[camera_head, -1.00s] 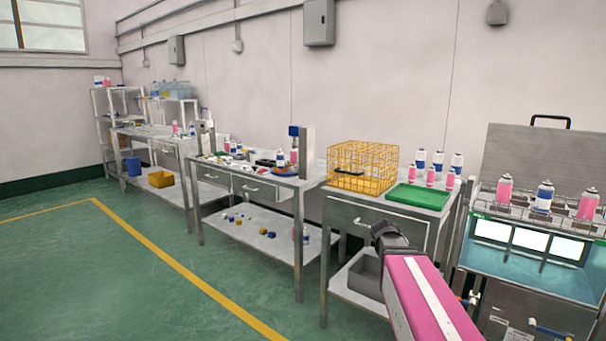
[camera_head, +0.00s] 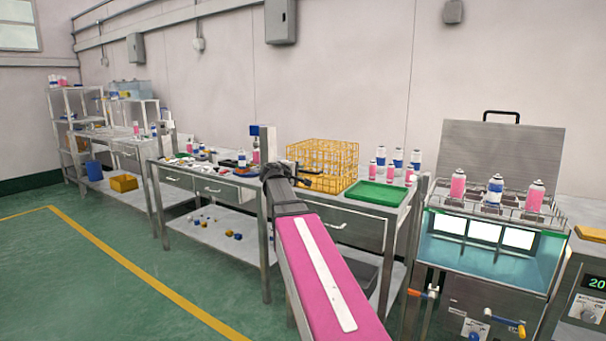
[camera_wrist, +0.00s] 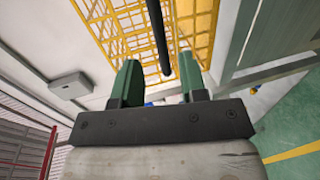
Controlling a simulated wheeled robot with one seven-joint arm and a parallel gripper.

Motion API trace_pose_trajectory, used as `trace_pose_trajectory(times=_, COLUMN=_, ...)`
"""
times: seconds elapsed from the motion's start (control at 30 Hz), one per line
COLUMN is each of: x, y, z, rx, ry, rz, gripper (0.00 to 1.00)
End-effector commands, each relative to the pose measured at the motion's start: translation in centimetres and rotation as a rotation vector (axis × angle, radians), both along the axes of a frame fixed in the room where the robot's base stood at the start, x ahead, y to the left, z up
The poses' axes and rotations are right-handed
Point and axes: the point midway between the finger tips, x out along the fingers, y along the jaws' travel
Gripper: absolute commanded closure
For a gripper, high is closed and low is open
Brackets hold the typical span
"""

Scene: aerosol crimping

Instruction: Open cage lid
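The yellow wire cage (camera_head: 335,155) stands on the steel table, at the left of a green tray. Its wires also fill the upper middle of the wrist view (camera_wrist: 195,30). A dark bar, seemingly the cage's handle (camera_wrist: 158,38), runs down between my fingers' lines in the wrist view. My gripper (camera_wrist: 158,80) has its two green fingers apart, with nothing held between them. In the head view my gripper (camera_head: 300,172) overlaps the cage's front left side. I cannot tell whether it touches the cage. The lid looks closed; its edges are hard to make out.
The green tray (camera_head: 377,194) lies right of the cage, with several spray cans behind it. A water bath (camera_head: 485,225) with cans on top stands at the right. A cluttered bench (camera_head: 215,178) is at the left. Green floor (camera_head: 60,280) is open at the left.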

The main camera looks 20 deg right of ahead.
Motion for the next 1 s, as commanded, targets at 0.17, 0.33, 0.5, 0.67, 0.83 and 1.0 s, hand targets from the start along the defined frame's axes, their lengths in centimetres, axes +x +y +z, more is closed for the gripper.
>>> trace_pose_trajectory(times=0.17, x=2.2, y=-2.6, z=-0.7, rx=0.001, ry=0.001, rz=-0.001, gripper=0.61)
trace_pose_trajectory(times=0.33, x=3.4, y=-4.2, z=-1.2, rx=0.002, ry=0.0, rz=0.0, gripper=0.61)
trace_pose_trajectory(times=0.5, x=3.9, y=-4.9, z=-1.4, rx=0.002, ry=0.0, rz=0.0, gripper=0.61)
trace_pose_trajectory(times=0.67, x=3.9, y=-5.0, z=-1.4, rx=0.002, ry=0.0, rz=0.001, gripper=0.61)
trace_pose_trajectory(times=0.83, x=3.9, y=-5.0, z=-1.4, rx=0.002, ry=0.0, rz=0.001, gripper=0.71)
trace_pose_trajectory(times=1.0, x=3.9, y=-5.0, z=-1.4, rx=0.002, ry=0.0, rz=0.001, gripper=1.0)
